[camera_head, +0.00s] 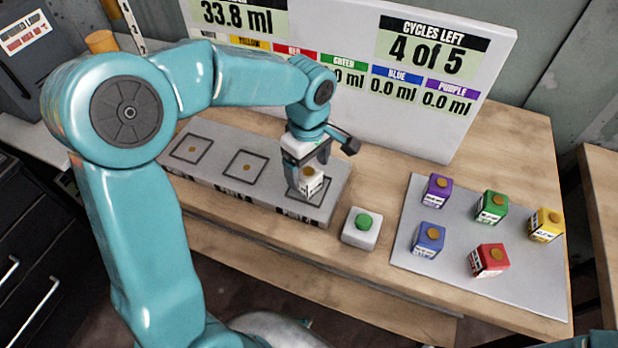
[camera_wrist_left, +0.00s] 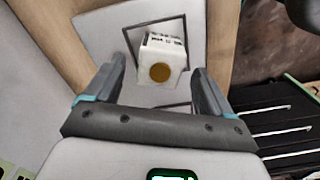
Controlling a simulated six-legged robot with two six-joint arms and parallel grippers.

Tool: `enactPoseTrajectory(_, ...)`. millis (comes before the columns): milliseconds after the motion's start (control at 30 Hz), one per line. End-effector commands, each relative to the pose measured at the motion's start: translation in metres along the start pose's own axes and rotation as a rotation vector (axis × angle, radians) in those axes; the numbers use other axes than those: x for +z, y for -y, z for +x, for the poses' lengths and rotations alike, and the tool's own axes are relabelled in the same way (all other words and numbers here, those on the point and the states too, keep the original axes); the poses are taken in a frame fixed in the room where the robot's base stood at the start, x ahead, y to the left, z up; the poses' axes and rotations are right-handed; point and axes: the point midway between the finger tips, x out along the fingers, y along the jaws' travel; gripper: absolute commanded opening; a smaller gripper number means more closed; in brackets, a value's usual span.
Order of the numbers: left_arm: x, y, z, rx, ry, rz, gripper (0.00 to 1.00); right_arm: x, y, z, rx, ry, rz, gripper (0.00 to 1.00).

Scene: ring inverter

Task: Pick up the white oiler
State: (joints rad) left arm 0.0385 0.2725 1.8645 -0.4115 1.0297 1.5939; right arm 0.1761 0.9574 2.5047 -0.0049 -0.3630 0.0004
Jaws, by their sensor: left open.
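The white oiler (camera_head: 311,183), a small white block with a gold cap, stands on the right-hand marked square of the long grey platform (camera_head: 225,178). It also shows in the left wrist view (camera_wrist_left: 162,50), its gold cap facing the camera. My left gripper (camera_head: 307,168) points down right at the oiler and partly hides it in the head view. In the left wrist view my left gripper (camera_wrist_left: 159,74) is open, one finger on each side of the oiler, with visible gaps. Whether the fingers reach down its sides I cannot tell. My right gripper is not in view.
A green button (camera_head: 365,221) on a white base stands right of the platform. A grey mat (camera_head: 460,284) holds purple, green, yellow, blue and red oilers. A display board (camera_head: 430,130) stands behind. The platform's other two squares are empty.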

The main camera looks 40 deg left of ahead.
Motion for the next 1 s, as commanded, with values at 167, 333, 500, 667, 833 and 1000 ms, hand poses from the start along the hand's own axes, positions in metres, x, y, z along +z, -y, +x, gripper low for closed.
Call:
enactPoseTrajectory(167, 0.0, -0.002, 0.025, -0.003, 0.0, -0.001, 0.83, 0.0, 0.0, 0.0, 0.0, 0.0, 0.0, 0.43)
enactPoseTrajectory(333, 0.0, -0.003, 0.029, 0.0, 0.0, -0.001, 0.83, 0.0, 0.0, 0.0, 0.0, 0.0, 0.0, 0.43)
enactPoseTrajectory(500, 0.0, -0.003, 0.029, 0.0, 0.0, -0.001, 0.63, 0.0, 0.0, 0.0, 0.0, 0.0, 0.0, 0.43)
enactPoseTrajectory(667, 0.0, -0.003, 0.029, 0.0, 0.0, -0.001, 0.24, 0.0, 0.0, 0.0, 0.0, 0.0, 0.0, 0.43)
enactPoseTrajectory(833, 0.0, -0.003, 0.029, 0.001, 0.0, -0.001, 0.24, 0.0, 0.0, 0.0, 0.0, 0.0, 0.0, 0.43)
enactPoseTrajectory(1000, 0.0, -0.003, 0.023, 0.002, 0.0, -0.001, 0.24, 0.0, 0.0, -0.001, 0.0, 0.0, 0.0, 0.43)
